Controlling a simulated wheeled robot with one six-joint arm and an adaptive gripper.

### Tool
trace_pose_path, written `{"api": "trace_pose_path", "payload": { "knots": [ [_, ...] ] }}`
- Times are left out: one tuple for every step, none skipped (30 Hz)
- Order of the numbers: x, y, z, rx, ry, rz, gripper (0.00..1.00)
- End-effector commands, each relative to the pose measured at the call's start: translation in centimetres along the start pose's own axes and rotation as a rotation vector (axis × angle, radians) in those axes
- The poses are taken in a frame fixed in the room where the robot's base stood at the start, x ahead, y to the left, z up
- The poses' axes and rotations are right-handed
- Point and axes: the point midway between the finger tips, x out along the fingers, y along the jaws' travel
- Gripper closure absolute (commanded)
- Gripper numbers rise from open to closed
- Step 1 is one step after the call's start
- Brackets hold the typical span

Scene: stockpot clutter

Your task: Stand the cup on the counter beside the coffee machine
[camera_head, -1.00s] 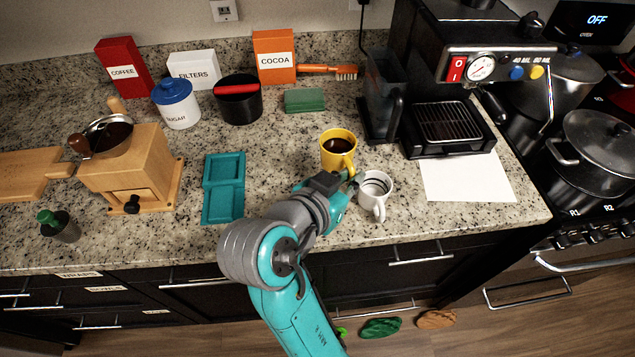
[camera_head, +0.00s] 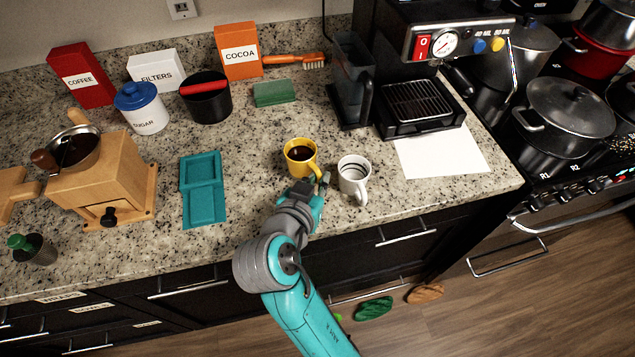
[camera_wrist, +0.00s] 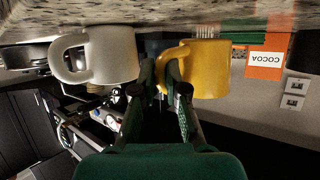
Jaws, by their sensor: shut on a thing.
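The yellow cup (camera_head: 300,160) holds dark liquid and looks upright near the counter's front edge. My gripper (camera_head: 322,182) is shut on its handle; the wrist view, upside down, shows the yellow cup (camera_wrist: 208,68) with its handle between my fingers (camera_wrist: 164,75). I cannot tell whether its base touches the counter. A white mug (camera_head: 353,175) stands close to the right of my gripper, and also shows in the wrist view (camera_wrist: 112,55) beside the other finger. The coffee machine (camera_head: 440,45) stands at the back right of the counter (camera_head: 255,150).
A white sheet (camera_head: 440,152) lies before the machine. A dark pitcher (camera_head: 350,80) stands at its left. A teal tray (camera_head: 203,190) and wooden grinder (camera_head: 105,180) are to the left, a green sponge (camera_head: 275,93) behind. The stove with pots (camera_head: 565,115) is at right.

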Motion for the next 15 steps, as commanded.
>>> {"api": "trace_pose_path", "payload": {
  "knots": [
    [0.3,0.0,0.7,-0.002,-0.001,0.001,1.0],
    [0.4,0.0,1.0,-0.001,-0.001,0.001,1.0],
    [0.5,0.0,1.3,-0.001,0.0,0.001,1.0],
    [0.6,0.0,1.4,-0.001,0.0,0.0,1.0],
    [0.6,0.0,1.5,0.0,0.001,0.0,1.0],
    [0.6,0.0,1.5,0.001,0.001,0.0,1.0],
    [0.6,0.0,1.4,0.001,0.001,0.0,1.0],
    [0.6,0.0,1.4,0.001,0.001,0.0,1.0],
    [0.6,0.0,1.4,0.001,0.001,0.0,1.0],
    [0.6,0.0,1.4,0.001,0.001,0.0,1.0],
    [0.6,0.0,1.4,0.001,0.001,0.0,1.0],
    [0.6,0.0,1.5,0.001,0.001,0.0,1.0],
    [0.6,0.0,1.5,0.001,0.001,0.0,1.0],
    [0.7,0.0,1.6,0.001,0.001,0.0,1.0],
    [0.7,0.0,1.7,0.001,0.001,0.0,1.0]
  ]
}}
